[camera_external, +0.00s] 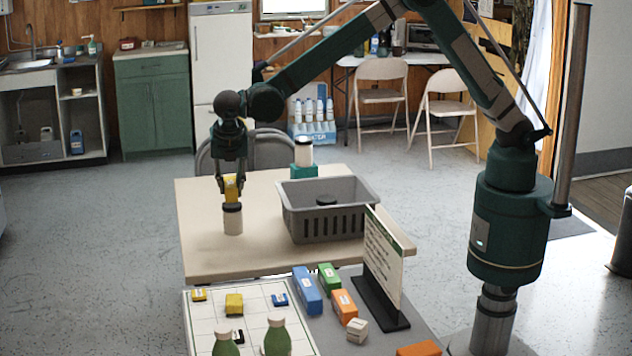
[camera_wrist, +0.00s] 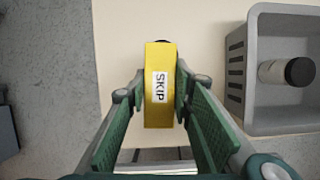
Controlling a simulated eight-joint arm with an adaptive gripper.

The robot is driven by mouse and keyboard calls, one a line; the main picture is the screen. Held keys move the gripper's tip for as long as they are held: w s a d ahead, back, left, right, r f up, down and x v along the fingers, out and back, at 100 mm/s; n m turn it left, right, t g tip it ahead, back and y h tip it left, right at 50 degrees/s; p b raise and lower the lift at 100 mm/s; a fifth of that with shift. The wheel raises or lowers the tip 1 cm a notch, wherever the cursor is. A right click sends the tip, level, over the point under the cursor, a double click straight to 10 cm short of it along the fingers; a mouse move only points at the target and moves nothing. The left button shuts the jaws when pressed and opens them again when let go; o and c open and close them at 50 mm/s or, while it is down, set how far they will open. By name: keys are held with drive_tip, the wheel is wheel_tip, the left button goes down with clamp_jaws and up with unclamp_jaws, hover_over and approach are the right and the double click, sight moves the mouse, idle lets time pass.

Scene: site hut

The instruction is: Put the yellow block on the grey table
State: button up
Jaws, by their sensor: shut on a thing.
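My gripper (camera_external: 231,187) is shut on a yellow block (camera_wrist: 159,85) labelled SKIP. In the external view the yellow block (camera_external: 231,189) is over the beige table (camera_external: 205,258), just above a white jar with a dark lid (camera_external: 232,220). I cannot tell whether the block touches the lid. In the wrist view the block sits between both fingers and hides most of what is below it. The grey table (camera_external: 418,326) is in front of the beige one, at the bottom of the external view.
A grey crate (camera_external: 325,224) with a dark-lidded jar (camera_wrist: 285,72) stands right of my gripper. A white-and-green container (camera_external: 303,152) is behind it. The grey table carries a gridded board (camera_external: 254,333), small yellow blocks (camera_external: 234,304), green bottles, coloured blocks and an upright sign (camera_external: 384,258).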

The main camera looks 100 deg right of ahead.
drive_tip(key=a, duration=1.5)
hover_over(322, 330)
drive_tip(key=a, duration=0.2)
drive_tip(key=shift+n, duration=0.4)
drive_tip(key=shift+d+f+p, duration=0.2)
drive_tip(key=shift+f+p, duration=0.2)
drive_tip(key=shift+f, duration=1.95)
drive_tip(key=shift+f+b, duration=0.45)
drive_tip(key=shift+f, duration=2.7)
drive_tip(key=shift+f+b, duration=0.3)
drive_tip(key=shift+f, duration=1.55)
